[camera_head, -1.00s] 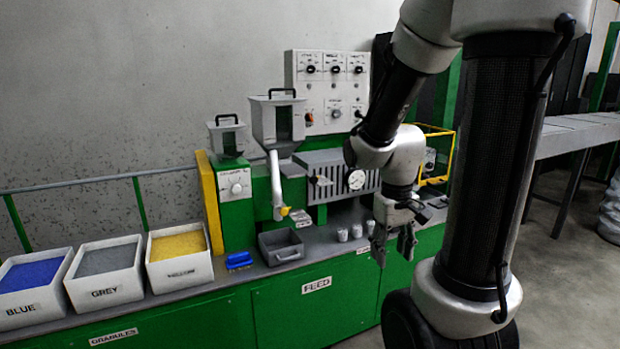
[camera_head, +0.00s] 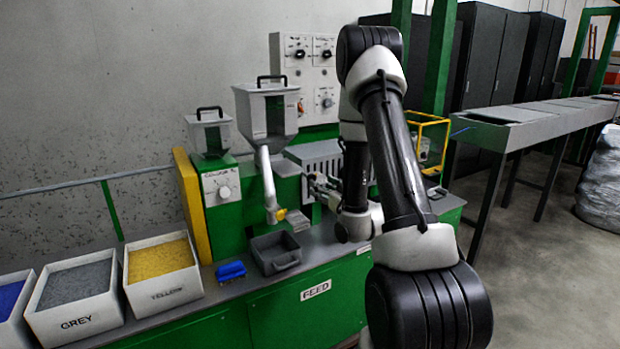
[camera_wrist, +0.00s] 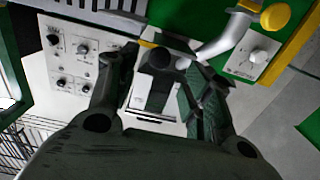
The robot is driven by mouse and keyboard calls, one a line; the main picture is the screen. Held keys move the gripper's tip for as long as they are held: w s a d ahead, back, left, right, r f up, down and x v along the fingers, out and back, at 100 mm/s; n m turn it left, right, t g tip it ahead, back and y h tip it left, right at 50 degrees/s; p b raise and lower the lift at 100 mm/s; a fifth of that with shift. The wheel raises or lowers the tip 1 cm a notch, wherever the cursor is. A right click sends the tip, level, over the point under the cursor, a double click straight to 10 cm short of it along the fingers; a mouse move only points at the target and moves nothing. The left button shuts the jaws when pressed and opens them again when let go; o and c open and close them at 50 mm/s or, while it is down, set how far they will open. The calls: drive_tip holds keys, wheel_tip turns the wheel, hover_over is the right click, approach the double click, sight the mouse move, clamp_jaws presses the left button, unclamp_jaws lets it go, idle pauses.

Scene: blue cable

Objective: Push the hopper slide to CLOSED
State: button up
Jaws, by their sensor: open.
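The grey hopper (camera_head: 268,112) with a black handle stands on the green machine, above a white chute (camera_head: 266,178). My gripper (camera_head: 318,186) is right of the chute, in front of the slatted housing, partly hidden by my arm. In the wrist view my gripper (camera_wrist: 160,57) has its fingers spread apart. A black round knob (camera_wrist: 158,60) shows between them, with a pale plate (camera_wrist: 153,92) below it in the picture. This looks like the hopper slide, but I cannot tell its position or whether a finger touches it. No CLOSED mark is legible.
A smaller hopper (camera_head: 209,133) stands left. A grey bin (camera_head: 275,254) and a blue brush (camera_head: 230,271) lie on the bench below the chute. The control panel (camera_head: 303,75) is behind. A yellow frame (camera_head: 428,145) is right of my arm. Granule boxes (camera_head: 161,272) fill the left.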

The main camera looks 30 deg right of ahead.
sight(313, 178)
drive_tip(key=w, duration=0.7)
drive_tip(key=shift+w+a+r, duration=0.15)
drive_tip(key=shift+w, duration=0.2)
